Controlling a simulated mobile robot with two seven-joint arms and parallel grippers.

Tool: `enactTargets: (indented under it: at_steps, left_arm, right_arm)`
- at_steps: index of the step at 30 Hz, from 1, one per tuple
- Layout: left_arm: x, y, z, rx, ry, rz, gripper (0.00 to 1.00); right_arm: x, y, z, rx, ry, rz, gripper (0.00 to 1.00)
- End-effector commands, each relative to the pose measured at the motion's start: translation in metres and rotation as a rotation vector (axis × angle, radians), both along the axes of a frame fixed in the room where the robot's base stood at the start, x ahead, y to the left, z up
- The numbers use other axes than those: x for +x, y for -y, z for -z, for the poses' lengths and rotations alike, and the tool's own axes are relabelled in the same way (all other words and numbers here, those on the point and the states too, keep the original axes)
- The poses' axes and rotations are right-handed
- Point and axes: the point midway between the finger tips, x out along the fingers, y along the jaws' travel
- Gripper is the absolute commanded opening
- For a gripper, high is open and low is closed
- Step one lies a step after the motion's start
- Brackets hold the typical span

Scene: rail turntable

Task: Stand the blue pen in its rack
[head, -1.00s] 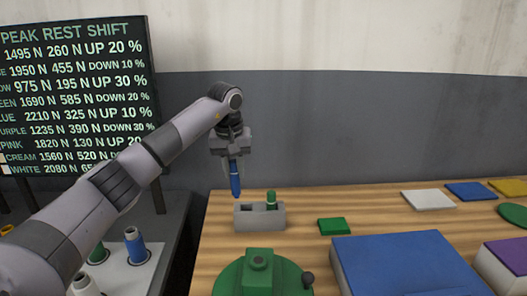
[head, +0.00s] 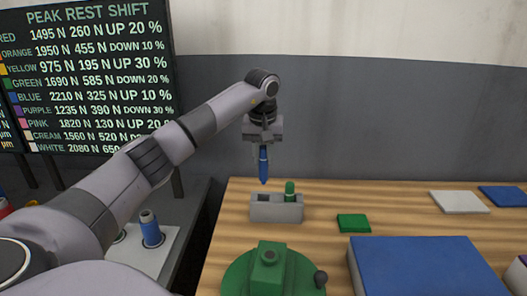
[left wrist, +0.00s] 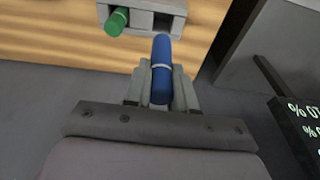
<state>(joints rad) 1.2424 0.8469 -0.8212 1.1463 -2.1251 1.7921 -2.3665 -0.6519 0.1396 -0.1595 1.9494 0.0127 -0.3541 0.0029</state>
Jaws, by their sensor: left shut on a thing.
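My left gripper (head: 263,147) is shut on the blue pen (head: 263,167) and holds it upright, tip down, in the air. The pen (left wrist: 161,68) also shows between the fingers (left wrist: 161,90) in the left wrist view. The grey rack (head: 276,212) stands on the wooden table below the pen. A green pen (head: 290,191) stands in the rack's right slot, and the left slot is empty. In the head view the blue pen's tip is above the rack's left half, apart from it. In the left wrist view the rack (left wrist: 143,30) lies beyond the pen. My right gripper is not in view.
A green turntable-like fixture with a knob (head: 268,272) stands in front of the rack. A green block (head: 353,223), a large blue box (head: 425,265) and a white tile (head: 459,202) lie to the right. A side tray holds a blue cylinder (head: 151,230). A dark board (head: 90,75) stands behind left.

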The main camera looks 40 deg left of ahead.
Motion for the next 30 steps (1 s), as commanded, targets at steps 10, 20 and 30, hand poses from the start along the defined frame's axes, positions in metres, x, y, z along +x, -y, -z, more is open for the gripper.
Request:
enactTargets:
  at_steps: [10, 20, 30]
  left_arm:
    - [0.0, 0.0, 0.027, 0.0, -0.001, 0.0, 0.01]
    - [0.0, 0.0, 0.05, 0.0, -0.001, 0.0, 0.01]
    - [0.0, 0.0, 0.074, -0.001, -0.001, 0.0, 0.01]
  right_arm:
    - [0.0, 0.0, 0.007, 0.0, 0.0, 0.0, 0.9]
    - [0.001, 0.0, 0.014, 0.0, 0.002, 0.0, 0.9]
    - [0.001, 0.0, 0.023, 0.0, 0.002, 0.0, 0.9]
